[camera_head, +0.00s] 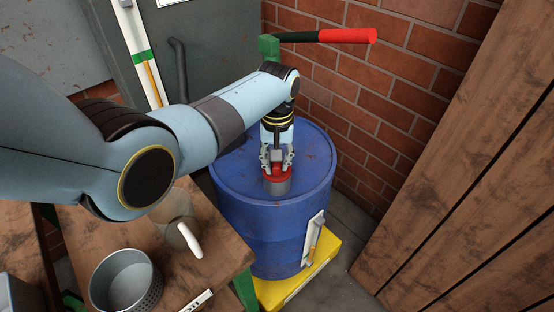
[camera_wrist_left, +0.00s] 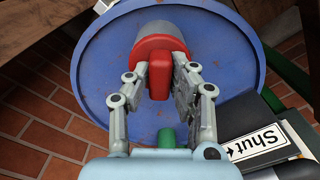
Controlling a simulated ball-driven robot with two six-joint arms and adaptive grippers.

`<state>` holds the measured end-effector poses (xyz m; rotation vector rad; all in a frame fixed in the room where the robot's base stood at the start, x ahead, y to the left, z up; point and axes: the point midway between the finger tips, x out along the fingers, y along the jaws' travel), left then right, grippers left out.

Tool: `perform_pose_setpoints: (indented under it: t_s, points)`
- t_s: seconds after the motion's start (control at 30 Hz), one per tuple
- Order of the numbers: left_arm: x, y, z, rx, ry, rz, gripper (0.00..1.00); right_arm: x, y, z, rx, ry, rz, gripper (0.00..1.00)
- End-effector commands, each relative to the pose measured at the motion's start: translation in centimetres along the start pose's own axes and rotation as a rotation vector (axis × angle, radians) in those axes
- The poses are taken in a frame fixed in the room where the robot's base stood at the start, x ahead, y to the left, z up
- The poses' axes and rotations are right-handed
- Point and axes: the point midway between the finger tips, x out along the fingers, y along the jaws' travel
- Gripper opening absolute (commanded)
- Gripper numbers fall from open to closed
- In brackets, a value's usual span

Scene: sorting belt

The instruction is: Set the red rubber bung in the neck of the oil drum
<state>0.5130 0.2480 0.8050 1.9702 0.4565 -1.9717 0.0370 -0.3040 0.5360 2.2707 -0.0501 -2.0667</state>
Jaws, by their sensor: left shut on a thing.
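The blue oil drum (camera_head: 235,195) stands upright at the middle of the head view, and its blue top (camera_wrist_left: 105,55) fills much of the left wrist view. A short grey neck (camera_head: 277,187) rises from the drum top; its side also shows in the left wrist view (camera_wrist_left: 165,35). My left gripper (camera_head: 277,163) points down over the neck. Its fingers are shut on the red rubber bung (camera_wrist_left: 159,75). The bung's wide red flange is at the neck's mouth, lined up with it. I cannot tell how deep the bung sits. My right gripper is not in view.
A wooden bench (camera_head: 225,250) at lower left holds a grey perforated cup (camera_head: 125,282) and a clear jar. A lever with a red grip (camera_head: 347,36) juts out behind the drum. A brick wall and wooden boards (camera_head: 470,200) close off the right.

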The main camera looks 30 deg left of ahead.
Motion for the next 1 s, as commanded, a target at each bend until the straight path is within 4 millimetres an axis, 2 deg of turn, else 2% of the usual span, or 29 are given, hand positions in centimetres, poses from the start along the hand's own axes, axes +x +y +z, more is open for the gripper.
perform_pose_setpoints:
  t_s: [0.27,0.3,0.5,0.8,0.87,1.0]
  points:
    - [0.2,0.0,0.0,0.0,0.0,0.0,0.0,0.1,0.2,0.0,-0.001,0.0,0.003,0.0]
    - [0.2,0.0,0.0,0.0,0.0,0.0,0.24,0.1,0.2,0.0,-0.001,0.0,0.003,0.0]
    - [0.2,0.0,0.0,0.0,0.0,0.0,0.49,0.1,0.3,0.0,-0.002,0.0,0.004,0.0]
    - [0.0,0.0,0.0,0.0,0.001,0.0,0.49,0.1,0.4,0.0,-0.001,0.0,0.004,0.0]
    - [-0.5,0.0,-0.1,0.0,0.001,0.001,0.49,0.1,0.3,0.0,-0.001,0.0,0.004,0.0]
    - [-2.6,0.0,-0.1,0.0,0.004,0.002,0.49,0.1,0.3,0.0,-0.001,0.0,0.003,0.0]
